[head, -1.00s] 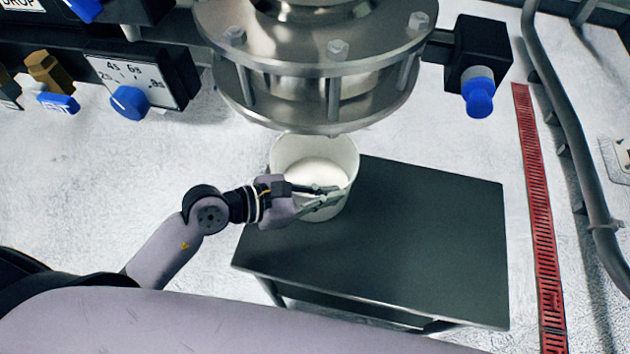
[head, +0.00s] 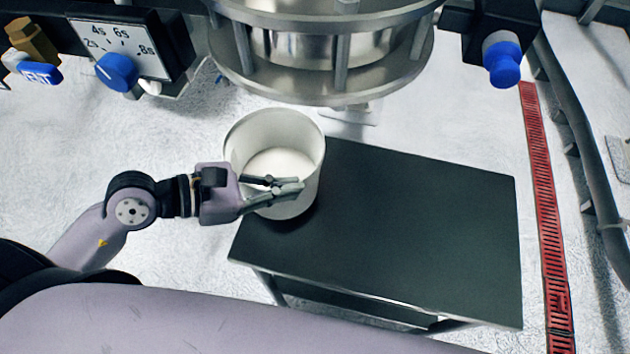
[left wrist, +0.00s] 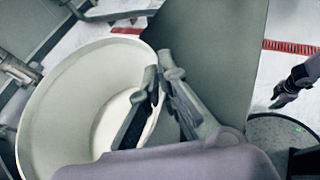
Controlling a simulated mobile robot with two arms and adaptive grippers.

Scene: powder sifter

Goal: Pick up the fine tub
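The fine tub (head: 238,150) is a white, open-topped round tub with white powder (head: 280,165) inside. In the head view it is at the left end of the dark table, below the steel sifter outlet. My left gripper (head: 298,187) is shut on the tub's near wall. In the left wrist view, its fingers (left wrist: 163,100) straddle the wall of the tub (left wrist: 60,110), one inside and one outside. I cannot tell whether the base clears the tabletop. My right gripper (left wrist: 285,95) shows small at the right of the left wrist view; its opening is unclear.
The dark table (head: 420,220) is bare to the right of the tub. The steel flanged outlet (head: 320,80) hangs close above and behind it. A timer dial (head: 117,70) is at upper left, a blue knob (head: 503,62) at upper right. A red floor grate (head: 545,200) runs at right.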

